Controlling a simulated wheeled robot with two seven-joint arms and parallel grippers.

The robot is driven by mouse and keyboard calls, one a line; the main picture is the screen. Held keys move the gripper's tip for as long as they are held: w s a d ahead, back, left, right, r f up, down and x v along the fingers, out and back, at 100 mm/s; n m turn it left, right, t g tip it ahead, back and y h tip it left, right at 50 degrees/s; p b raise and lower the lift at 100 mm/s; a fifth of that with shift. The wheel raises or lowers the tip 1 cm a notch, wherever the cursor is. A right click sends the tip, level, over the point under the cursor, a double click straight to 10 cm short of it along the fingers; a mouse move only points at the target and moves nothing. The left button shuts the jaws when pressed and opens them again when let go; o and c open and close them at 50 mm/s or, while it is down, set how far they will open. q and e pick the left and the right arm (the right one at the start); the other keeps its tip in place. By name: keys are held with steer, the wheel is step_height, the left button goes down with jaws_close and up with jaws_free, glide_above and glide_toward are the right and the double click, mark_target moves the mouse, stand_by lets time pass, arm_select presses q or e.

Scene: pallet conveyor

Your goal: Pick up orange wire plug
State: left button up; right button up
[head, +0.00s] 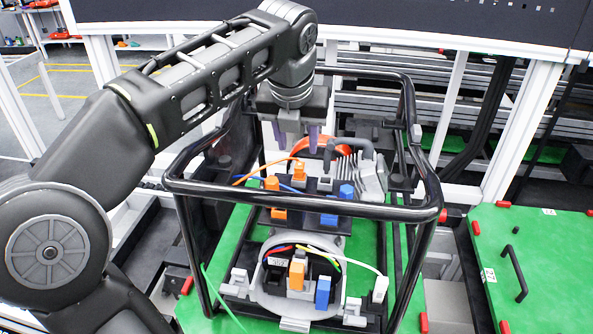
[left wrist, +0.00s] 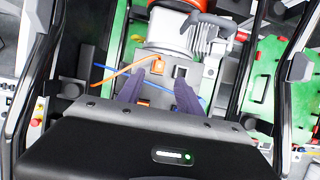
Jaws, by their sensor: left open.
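The orange wire plug (head: 299,172) stands upright on the black fixture inside the black tube frame, with an orange wire (head: 252,176) running from it to the left. My left gripper (head: 297,145) is open and empty, pointing down, with its purple-grey fingers above and behind the plug in the head view. In the left wrist view the plug (left wrist: 157,66) shows just beyond and between the open fingertips (left wrist: 160,80), apart from them as far as I can tell. My right gripper is not in view.
Orange blocks (head: 272,183) and blue blocks (head: 347,191) stand close to the plug. A grey finned motor part (head: 372,180) is at the right. The black tube frame (head: 300,207) surrounds the fixture. A green panel with a handle (head: 535,250) lies at the right.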

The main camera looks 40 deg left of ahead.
mark_target(299, 165)
arm_select(q)
steer(key=shift+x, duration=1.3)
steer(key=p+x, duration=0.1)
steer(key=x, duration=0.4)
steer(key=shift+a+f, duration=0.1)
steer(key=shift+f, duration=0.05)
steer(key=shift+c, duration=0.3)
jaws_close()
